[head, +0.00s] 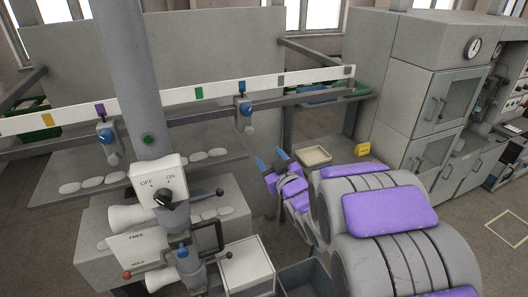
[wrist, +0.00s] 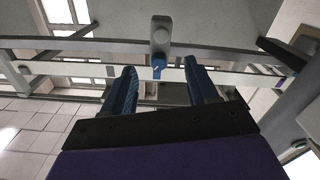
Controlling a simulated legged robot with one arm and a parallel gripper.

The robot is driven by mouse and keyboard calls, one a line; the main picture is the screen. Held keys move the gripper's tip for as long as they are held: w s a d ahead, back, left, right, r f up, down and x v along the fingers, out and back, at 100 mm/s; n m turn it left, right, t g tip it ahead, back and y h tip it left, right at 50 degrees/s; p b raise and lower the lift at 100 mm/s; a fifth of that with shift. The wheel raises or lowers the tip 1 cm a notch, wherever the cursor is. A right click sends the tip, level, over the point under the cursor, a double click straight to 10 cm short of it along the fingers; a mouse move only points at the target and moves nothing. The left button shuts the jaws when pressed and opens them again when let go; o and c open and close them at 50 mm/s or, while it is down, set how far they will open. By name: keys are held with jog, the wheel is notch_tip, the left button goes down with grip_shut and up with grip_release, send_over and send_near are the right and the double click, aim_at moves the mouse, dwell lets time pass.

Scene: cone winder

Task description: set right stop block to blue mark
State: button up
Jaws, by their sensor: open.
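The white strip (head: 150,102) also carries yellow, purple, green and grey marks. A left stop block (head: 108,140) hangs farther left. A switch box (head: 158,182) and levers stand in front. A shallow tray (head: 314,155) and yellow block (head: 362,149) lie behind my arm.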

jog(key=shift+v, duration=1.05)
jog(key=shift+w, duration=0.1)
jog(key=s+d+f+m+g+h+b, duration=0.25)
jog(key=s+d+f+g+b, duration=0.2)
jog(key=s+f, duration=0.25)
jog(key=s+d+f+m+g+h+b, duration=0.25)
jog(key=s+d+f+g+h, duration=0.2)
jog(key=s+f, duration=0.25)
jog(key=s+a+f+g+b, duration=0.1)
jog(key=s+f+g+b, duration=0.1)
jog(key=s, duration=0.8)
jog(key=s+a+f+m+g+y+b, duration=0.1)
jog(key=s+g, duration=0.3)
jog(key=s, duration=0.6)
jog(key=s+a+f+g+b, duration=0.1)
jog(key=s+f+g+b, duration=0.2)
jog(key=s, duration=0.7)
jog(key=shift+f+m+g, duration=0.3)
jog(key=shift+f+g, duration=0.1)
jog(key=shift+g, duration=0.1)
jog(key=shift+d, duration=0.1)
